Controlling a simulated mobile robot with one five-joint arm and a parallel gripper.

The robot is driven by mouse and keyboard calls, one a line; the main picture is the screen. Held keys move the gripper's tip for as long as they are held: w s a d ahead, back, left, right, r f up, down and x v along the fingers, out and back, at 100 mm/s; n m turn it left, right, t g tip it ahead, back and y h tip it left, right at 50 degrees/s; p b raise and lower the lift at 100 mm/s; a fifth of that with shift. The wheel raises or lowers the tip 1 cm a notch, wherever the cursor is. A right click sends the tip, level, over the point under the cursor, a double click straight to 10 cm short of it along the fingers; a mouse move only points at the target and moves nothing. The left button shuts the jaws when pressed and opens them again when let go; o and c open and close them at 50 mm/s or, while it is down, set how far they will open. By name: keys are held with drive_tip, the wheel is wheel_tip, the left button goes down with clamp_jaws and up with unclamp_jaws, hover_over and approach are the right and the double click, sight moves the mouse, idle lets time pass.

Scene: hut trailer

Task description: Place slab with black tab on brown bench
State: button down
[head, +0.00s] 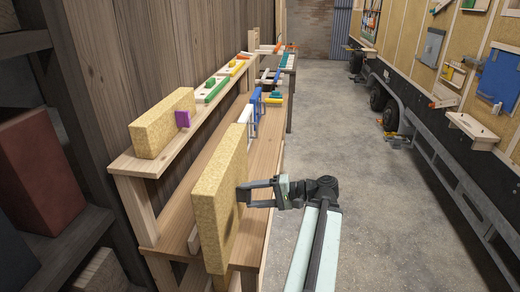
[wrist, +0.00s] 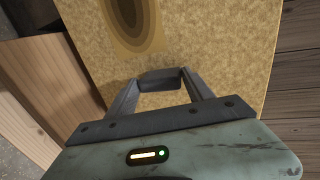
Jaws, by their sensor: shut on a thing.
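A large, thick tan speckled slab (head: 215,215) stands upright at the near end of the brown bench (head: 266,160). My gripper (head: 243,194) reaches it from the right and is shut at its right face. In the wrist view, the slab (wrist: 215,60) fills most of the picture, with a brown ringed oval mark on its face. My fingers (wrist: 160,82) close on a dark tab there, mostly hidden between the fingertips. I cannot tell whether the slab's lower edge touches the bench.
A raised shelf (head: 150,163) along the wall holds a similar slab with a purple tab (head: 165,122) and small coloured pieces. Blue and white frames (head: 255,106) stand farther along the bench. Concrete floor (head: 345,130) is open to the right, beside a trailer (head: 455,190).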

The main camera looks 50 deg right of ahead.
sight(245, 171)
drive_tip(key=w+d, duration=0.3)
drive_tip(key=w, duration=0.1)
drive_tip(key=w+d+f+b, duration=0.1)
drive_tip(key=w+d, duration=0.2)
drive_tip(key=w, duration=0.1)
drive_tip(key=w+d, duration=0.3)
drive_tip(key=shift+w+d+f, duration=0.2)
drive_tip(key=shift+w+d, duration=0.2)
wheel_tip(245, 171, down, 4)
drive_tip(key=b, duration=0.4)
drive_tip(key=shift+r, duration=0.25)
drive_tip(key=shift+f, duration=0.2)
drive_tip(key=shift+c, duration=2)
unclamp_jaws()
drive_tip(key=shift+r, duration=0.2)
